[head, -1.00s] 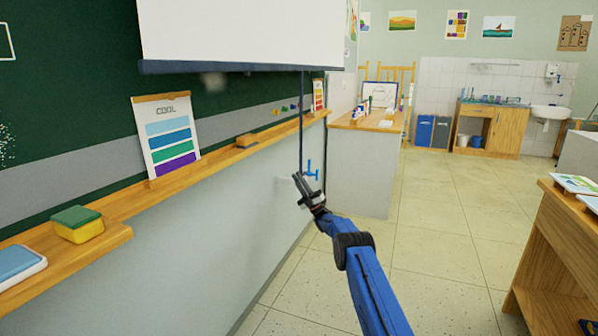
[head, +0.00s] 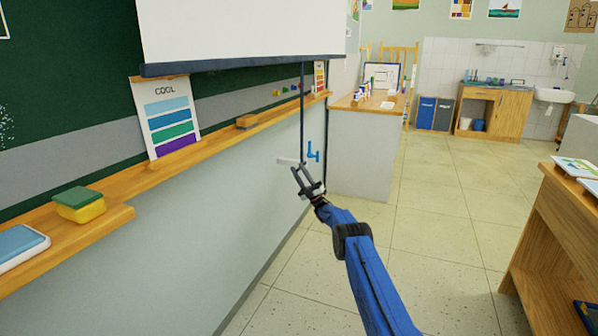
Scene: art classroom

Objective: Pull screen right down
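The white projection screen (head: 240,28) hangs in front of the chalkboard at the top, with a dark bar (head: 240,66) along its lower edge. A thin dark pull cord (head: 302,115) hangs straight down from near the bar's right end. Its lower end comes down to my gripper's fingertips, and any handle there is too small to tell. My gripper (head: 300,170) points up and away, its two fingers visibly apart. I cannot tell whether a finger touches the cord.
A wooden ledge (head: 215,134) runs under the board, holding a sponge (head: 80,205), a brown eraser and a COOL colour chart (head: 166,117). A blue tap-like fitting (head: 313,152) shows behind my gripper. A counter (head: 362,150) stands beyond, a wooden table at right. Tiled floor between is clear.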

